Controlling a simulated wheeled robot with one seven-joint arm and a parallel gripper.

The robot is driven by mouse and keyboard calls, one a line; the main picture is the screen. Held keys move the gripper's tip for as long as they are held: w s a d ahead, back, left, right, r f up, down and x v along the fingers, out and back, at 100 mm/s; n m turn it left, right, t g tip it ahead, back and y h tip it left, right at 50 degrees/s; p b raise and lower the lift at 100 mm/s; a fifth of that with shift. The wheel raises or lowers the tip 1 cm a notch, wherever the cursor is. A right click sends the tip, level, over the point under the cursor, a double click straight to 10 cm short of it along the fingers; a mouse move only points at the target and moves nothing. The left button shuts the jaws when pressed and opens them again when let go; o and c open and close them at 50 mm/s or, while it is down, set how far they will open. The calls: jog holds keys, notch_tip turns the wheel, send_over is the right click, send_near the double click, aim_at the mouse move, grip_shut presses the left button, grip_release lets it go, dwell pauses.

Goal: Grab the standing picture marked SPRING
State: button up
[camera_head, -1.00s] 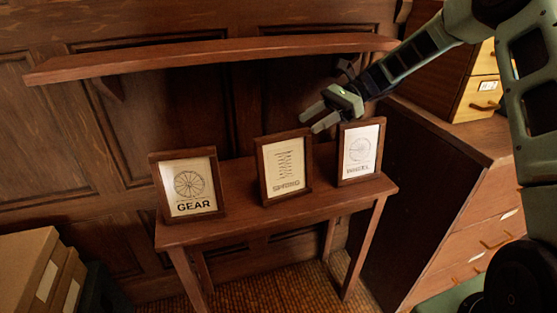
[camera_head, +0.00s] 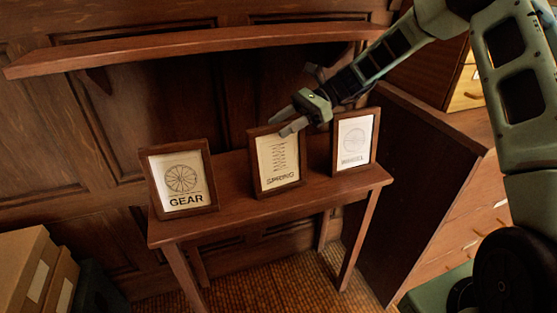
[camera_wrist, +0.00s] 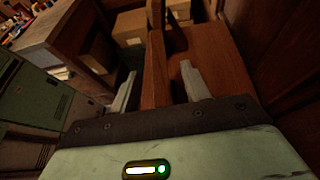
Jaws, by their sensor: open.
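The SPRING picture (camera_head: 278,162) stands on a small wooden table (camera_head: 225,205), between two other framed pictures. It has a brown wooden frame and a pale sheet with a coil drawing. My gripper (camera_head: 281,122) is at its top edge in the head view, with the fingers pointing left and down. In the wrist view my gripper (camera_wrist: 160,84) is open, and a brown wooden frame edge (camera_wrist: 156,75) shows between the two fingers. Whether either finger touches it I cannot tell.
The GEAR picture (camera_head: 181,180) stands to the left and the WHEEL picture (camera_head: 355,143) close to the right, under my forearm. A wall shelf (camera_head: 190,50) runs above. A wooden cabinet (camera_head: 425,180) is at the right, and cardboard boxes (camera_head: 25,275) are at lower left.

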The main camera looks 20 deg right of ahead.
jog(key=shift+c, duration=0.4)
grip_shut()
jog(key=shift+r, duration=0.1)
